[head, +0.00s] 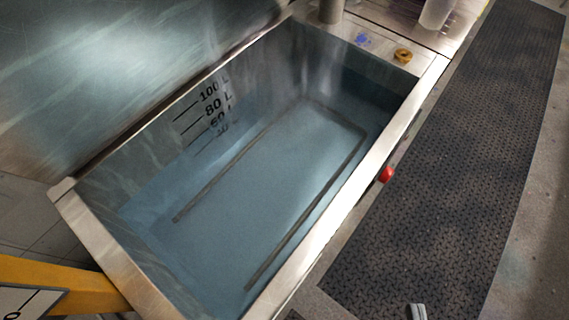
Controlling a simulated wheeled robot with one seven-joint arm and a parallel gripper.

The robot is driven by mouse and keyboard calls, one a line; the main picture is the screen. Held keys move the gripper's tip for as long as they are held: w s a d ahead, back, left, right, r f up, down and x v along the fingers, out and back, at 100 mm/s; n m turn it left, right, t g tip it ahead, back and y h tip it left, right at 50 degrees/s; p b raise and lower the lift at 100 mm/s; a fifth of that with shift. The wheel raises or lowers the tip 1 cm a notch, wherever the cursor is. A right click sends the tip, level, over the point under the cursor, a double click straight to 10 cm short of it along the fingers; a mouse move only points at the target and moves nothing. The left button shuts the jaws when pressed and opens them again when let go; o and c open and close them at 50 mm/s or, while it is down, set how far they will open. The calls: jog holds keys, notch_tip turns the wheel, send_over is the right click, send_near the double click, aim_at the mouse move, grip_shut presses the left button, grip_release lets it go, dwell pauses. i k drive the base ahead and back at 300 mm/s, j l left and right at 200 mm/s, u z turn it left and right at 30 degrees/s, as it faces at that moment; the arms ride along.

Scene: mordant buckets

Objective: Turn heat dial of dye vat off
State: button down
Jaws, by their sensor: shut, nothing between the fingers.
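The dye vat (99,228) is a long steel tank, tilted across the head view and filled with blue-grey liquid. A red round knob (386,174) sticks out from the vat's outer right side, below the rim, and looks like the heat dial. Its markings and setting are too small to read. A small pale grey tip (416,312) at the bottom edge looks like the end of my gripper. It appears shut and empty, below the knob in the picture and apart from it. The rest of the gripper is out of frame.
A dark textured mat (470,150) runs along the vat's right side and is clear. A steel counter at the top holds a yellow-brown ring (403,55), a blue patch (361,40) and a white container (435,14). A yellow bar (95,290) is at lower left.

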aim_at(388, 172)
jog(key=l+u, duration=0.35)
jog(key=l, duration=0.55)
jog(key=k+l, duration=0.1)
jog(key=l+z, duration=0.2)
jog(key=l, duration=0.45)
